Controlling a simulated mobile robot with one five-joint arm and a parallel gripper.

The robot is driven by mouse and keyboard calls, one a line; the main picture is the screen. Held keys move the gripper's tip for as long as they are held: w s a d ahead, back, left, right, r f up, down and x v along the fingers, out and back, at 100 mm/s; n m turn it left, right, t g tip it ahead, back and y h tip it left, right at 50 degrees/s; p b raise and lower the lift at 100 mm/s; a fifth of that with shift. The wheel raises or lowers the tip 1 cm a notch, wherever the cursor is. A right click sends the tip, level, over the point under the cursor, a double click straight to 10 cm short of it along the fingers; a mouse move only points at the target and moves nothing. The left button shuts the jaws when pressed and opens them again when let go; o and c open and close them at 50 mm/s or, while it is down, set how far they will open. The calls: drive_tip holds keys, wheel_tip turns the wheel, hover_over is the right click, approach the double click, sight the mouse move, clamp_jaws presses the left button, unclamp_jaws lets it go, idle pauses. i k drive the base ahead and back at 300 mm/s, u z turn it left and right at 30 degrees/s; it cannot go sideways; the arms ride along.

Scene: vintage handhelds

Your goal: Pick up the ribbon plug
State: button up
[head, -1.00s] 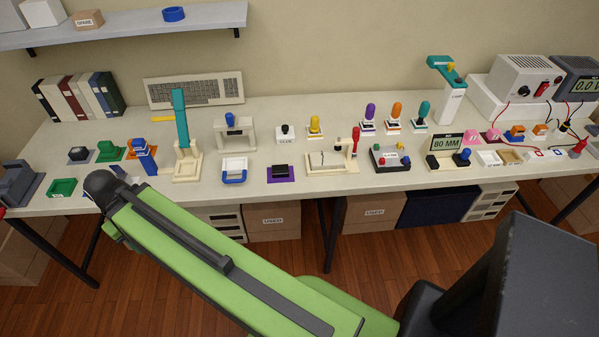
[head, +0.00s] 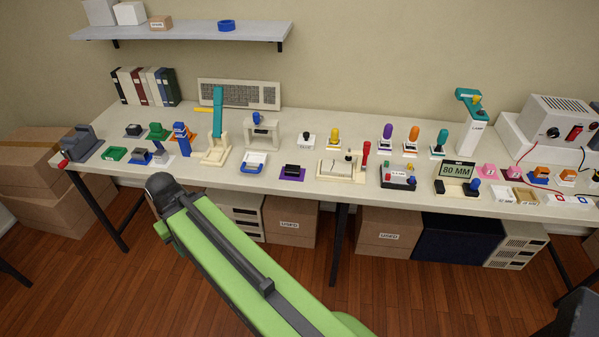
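No label marks the ribbon plug, and I cannot tell for sure which piece it is. One dark, low block (head: 292,170) sits on a purple mat (head: 300,178) near the bench's front edge, in the middle. My green arm reaches up from the bottom to a dark joint before the bench's front edge. My gripper does not show.
The bench (head: 330,203) is crowded with small fixtures. A teal-armed press (head: 218,120) and teal-topped stand (head: 470,110) rise above the rest. A grey vise-like block (head: 82,142) stands at the left end. Cartons sit below the bench, with open wooden floor in front.

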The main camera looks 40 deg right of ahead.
sight(290, 170)
drive_tip(key=u, duration=0.1)
drive_tip(key=i, duration=0.9)
drive_tip(key=z, duration=0.1)
